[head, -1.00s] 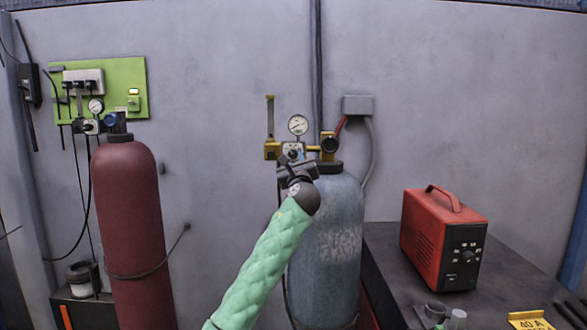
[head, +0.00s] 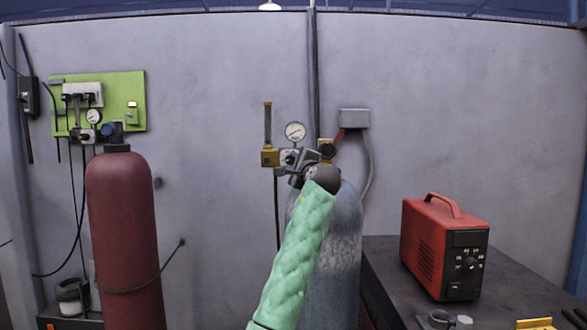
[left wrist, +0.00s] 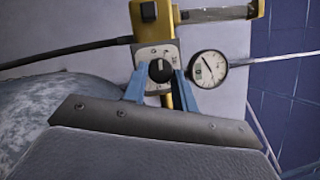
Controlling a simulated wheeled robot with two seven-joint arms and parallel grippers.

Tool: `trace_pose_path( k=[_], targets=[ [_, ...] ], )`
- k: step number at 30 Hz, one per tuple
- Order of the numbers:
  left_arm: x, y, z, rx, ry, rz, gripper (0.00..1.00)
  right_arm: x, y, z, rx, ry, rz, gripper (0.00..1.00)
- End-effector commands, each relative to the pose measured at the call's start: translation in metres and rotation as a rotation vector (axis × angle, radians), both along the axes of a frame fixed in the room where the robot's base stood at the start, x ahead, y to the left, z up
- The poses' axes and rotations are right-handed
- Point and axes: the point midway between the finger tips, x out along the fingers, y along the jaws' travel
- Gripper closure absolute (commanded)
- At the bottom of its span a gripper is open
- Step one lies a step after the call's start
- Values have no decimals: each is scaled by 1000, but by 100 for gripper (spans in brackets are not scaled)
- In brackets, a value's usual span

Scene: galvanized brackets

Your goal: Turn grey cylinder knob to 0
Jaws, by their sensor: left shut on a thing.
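The grey cylinder (head: 338,225) stands upright in the middle of the head view, with a yellow regulator (head: 269,157) and a round white gauge (head: 295,132) above it. Its black knob (left wrist: 163,71) sits on a pale dial plate (left wrist: 147,53) in the left wrist view. My left gripper (left wrist: 160,76) has its blue fingers on either side of the knob and is shut on it. In the head view my gripper (head: 295,164) reaches the regulator and partly covers it. The dial marks are too small to read. My right gripper does not show.
A dark red cylinder (head: 124,230) stands at the left below a green panel (head: 134,88). A red power box (head: 420,247) sits on a dark table (head: 390,285) at the right. A grey wall box (head: 354,118) is behind the grey cylinder.

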Motion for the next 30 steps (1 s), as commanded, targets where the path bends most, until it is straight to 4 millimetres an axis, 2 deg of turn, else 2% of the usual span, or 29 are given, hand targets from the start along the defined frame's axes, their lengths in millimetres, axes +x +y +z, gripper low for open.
trace_pose_path(
  k=[12,28,29,30],
  targets=[
    [0,0,0,-174,2,1,95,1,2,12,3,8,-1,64],
    [1,0,0,-194,3,1,95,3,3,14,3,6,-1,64],
    [1,0,0,-194,3,1,66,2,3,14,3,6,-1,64],
    [1,0,0,-194,3,1,59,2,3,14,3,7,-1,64]
  ],
)
